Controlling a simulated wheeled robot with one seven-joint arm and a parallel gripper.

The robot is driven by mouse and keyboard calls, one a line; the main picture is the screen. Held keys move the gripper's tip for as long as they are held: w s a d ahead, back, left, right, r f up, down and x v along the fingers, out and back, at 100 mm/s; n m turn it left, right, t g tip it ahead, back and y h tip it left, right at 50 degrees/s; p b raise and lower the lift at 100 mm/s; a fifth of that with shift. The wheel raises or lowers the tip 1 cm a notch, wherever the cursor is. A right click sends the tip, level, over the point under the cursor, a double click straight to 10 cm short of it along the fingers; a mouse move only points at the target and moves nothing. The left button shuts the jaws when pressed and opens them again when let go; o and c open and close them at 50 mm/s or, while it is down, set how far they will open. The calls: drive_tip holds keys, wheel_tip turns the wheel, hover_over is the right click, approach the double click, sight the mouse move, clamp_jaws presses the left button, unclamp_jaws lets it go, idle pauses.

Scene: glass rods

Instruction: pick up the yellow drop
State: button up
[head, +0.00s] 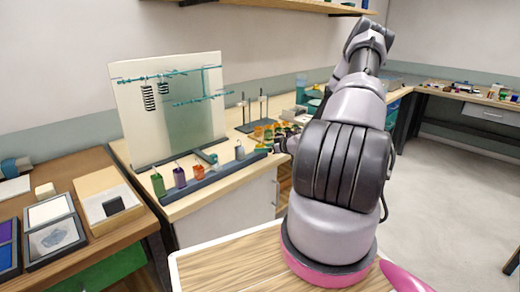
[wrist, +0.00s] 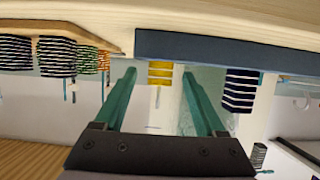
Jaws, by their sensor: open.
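The yellow drop (wrist: 160,72) is a small banded yellow piece with a thin pale stem, beside the dark blue bar (wrist: 225,48) in the wrist view. My gripper (wrist: 159,78) is open, with its two teal fingers to either side of the drop in the picture. I see no contact, and cannot tell whether the fingertips reach around it in depth. In the head view a small yellow piece (head: 260,147) shows at the right end of the bar, close to my gripper (head: 277,146), whose fingers are hard to make out there.
A dark banded piece (wrist: 241,88) hangs close to the right finger in the wrist view. Several striped pieces (wrist: 57,57) stand on a wooden board at left. In the head view, green (head: 157,184), purple (head: 179,177) and orange (head: 197,173) pieces line the bar before an upright panel (head: 190,115).

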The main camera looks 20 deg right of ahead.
drive_tip(key=shift+w+a+f, duration=0.2)
drive_tip(key=shift+w, duration=0.45)
clamp_jaws()
wheel_tip(320, 180, up, 10)
